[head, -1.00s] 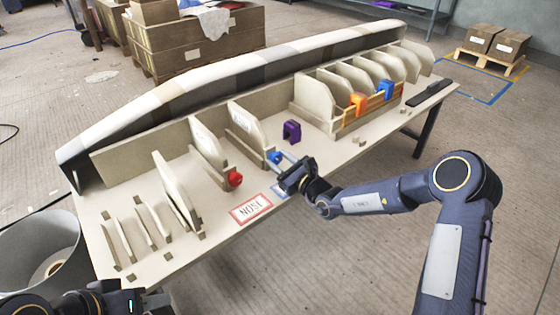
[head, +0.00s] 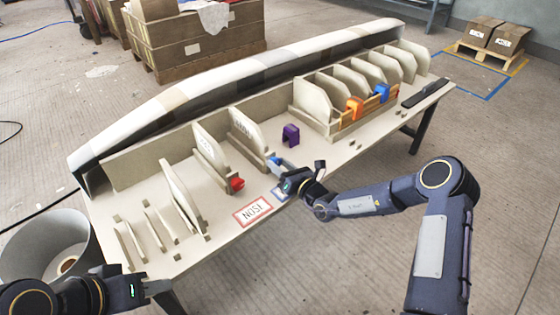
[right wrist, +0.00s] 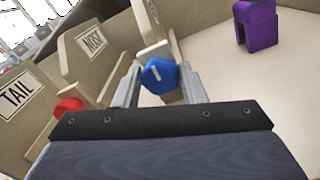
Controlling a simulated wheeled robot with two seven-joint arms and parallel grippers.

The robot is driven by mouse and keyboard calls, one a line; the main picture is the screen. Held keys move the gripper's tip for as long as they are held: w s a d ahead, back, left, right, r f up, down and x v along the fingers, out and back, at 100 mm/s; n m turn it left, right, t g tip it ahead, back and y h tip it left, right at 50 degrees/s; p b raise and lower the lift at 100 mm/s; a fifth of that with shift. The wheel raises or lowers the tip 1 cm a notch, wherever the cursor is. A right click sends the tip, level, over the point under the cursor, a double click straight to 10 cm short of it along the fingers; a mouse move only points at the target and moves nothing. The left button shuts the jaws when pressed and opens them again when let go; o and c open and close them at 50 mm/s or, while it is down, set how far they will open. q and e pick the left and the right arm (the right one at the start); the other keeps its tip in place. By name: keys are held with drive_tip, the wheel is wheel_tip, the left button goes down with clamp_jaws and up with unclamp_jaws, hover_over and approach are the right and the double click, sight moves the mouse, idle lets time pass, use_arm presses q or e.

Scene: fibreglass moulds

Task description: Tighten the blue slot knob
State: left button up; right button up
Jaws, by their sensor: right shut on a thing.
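The blue slot knob (right wrist: 159,75) sits at the front end of a slot on the bench; in the head view it (head: 274,160) is mostly hidden by my right gripper. My right gripper (head: 282,167) reaches over the bench's front edge, and its fingers (right wrist: 157,80) lie on both sides of the blue knob, shut on it.
A red knob (head: 237,184) sits on the slot to the left. A purple clamp (head: 291,134) stands behind and right of the blue knob. Orange (head: 354,107) and blue (head: 382,93) clamps sit on the rack. A NOSE label (head: 253,211) lies at the front edge.

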drive_tip(key=shift+m, duration=0.3)
drive_tip(key=o, duration=1)
drive_tip(key=p+v, duration=0.2)
drive_tip(key=v, duration=0.5)
drive_tip(key=shift+s+d, duration=0.3)
drive_tip(key=shift+s, duration=0.05)
